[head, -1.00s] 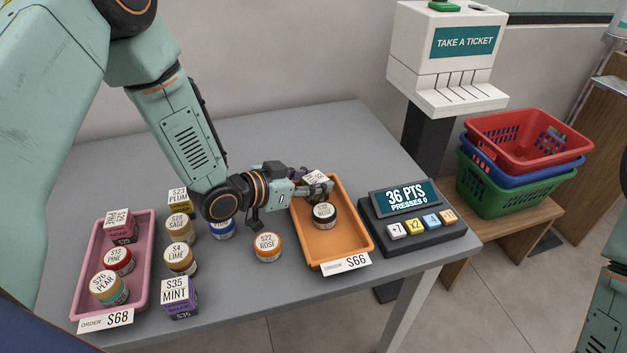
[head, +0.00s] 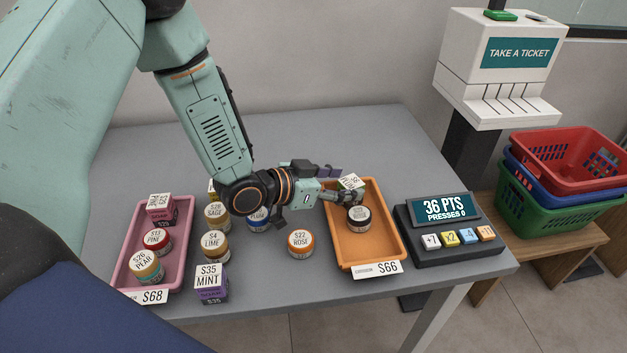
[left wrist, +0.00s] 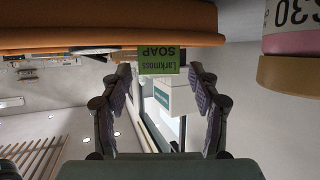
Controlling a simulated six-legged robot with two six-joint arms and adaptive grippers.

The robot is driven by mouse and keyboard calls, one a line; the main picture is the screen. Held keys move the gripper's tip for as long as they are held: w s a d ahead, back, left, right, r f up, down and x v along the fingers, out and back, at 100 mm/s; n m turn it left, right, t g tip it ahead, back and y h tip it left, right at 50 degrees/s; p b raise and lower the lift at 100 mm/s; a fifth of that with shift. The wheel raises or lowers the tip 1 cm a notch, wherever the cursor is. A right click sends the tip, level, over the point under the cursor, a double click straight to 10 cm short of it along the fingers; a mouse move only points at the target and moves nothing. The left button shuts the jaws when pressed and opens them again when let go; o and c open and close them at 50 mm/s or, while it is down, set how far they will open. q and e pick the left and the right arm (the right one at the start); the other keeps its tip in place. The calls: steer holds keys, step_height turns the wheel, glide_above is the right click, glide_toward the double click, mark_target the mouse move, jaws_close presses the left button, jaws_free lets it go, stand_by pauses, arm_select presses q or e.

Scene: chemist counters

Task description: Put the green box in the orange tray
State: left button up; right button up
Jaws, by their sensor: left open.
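The green box (head: 352,181), a small carton with a white top, is at the far end of the orange tray (head: 372,257). It looks to be inside the tray, partly hidden by my gripper. In the left wrist view, the green box (left wrist: 158,60) appears upside down, labelled Larkmoss SOAP, against the orange tray (left wrist: 100,40). My left gripper (head: 346,183) is open at the box. Its fingers stand apart on both sides of the box in the wrist view, with gaps visible. My right gripper is not in view.
A dark jar marked ROSE (head: 359,218) stands in the orange tray near my fingers. An orange-lidded jar (head: 301,242) is left of the tray. A pink tray (head: 184,225) holds several items. A button device (head: 455,228) stands right of the orange tray.

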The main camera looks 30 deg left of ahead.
arm_select(q)
steer(key=p+v, duration=0.1)
steer(key=v, duration=0.4)
steer(key=shift+a+r, duration=0.1)
steer(key=shift+s+a+r+p, duration=0.3)
steer(key=shift+s+p, duration=0.2)
steer(key=shift+s, duration=0.05)
steer(key=shift+p+v, duration=0.8)
steer(key=shift+v, duration=0.75)
steer(key=shift+s+f, duration=0.1)
